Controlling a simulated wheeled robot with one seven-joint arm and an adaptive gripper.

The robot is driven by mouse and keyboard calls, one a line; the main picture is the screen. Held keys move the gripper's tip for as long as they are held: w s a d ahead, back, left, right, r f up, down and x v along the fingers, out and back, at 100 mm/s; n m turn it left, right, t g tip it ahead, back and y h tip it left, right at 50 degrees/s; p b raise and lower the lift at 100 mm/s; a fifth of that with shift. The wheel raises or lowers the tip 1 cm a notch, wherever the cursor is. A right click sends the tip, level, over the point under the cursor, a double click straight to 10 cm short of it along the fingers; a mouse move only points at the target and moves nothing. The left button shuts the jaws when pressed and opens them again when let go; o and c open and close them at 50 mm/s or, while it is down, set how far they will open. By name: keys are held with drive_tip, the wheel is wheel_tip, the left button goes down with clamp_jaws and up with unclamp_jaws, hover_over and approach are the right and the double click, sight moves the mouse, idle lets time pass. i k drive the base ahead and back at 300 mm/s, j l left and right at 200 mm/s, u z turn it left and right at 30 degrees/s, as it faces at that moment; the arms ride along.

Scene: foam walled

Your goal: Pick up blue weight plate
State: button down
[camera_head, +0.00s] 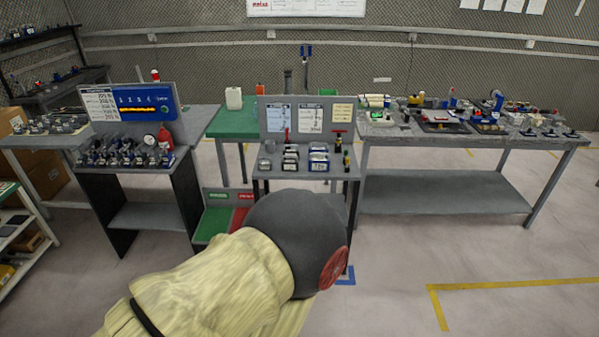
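I cannot make out a blue weight plate for certain in the head view. The middle workbench (300,172) holds several small dark and silver parts (291,158) and some blue-edged items (318,158), too small to identify. Many small metal parts (125,152) with blue among them stand on the left bench below a blue panel. My arm, in a cream cover with a dark rounded joint and a red disc, fills the lower middle and hides the floor and part of the middle bench's lower half. My gripper is not in view.
A long grey table (450,135) with mixed items stands at the right. A green table (233,122) is behind. Green and red floor bins (212,223) sit by the middle bench. A shelf (20,240) is at far left. The right floor is open, with yellow tape (500,285).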

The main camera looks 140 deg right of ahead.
sight(316, 163)
drive_tip(key=z, duration=2.35)
drive_tip(key=l+z, duration=0.1)
drive_tip(key=z, duration=0.35)
drive_tip(key=i+z, duration=0.1)
drive_tip(key=z, duration=0.3)
drive_tip(key=l+z, duration=0.1)
drive_tip(key=z, duration=0.35)
drive_tip(key=i+z, duration=0.1)
drive_tip(key=z, duration=0.8)
drive_tip(key=i+j+z, duration=0.15)
drive_tip(key=i, duration=0.35)
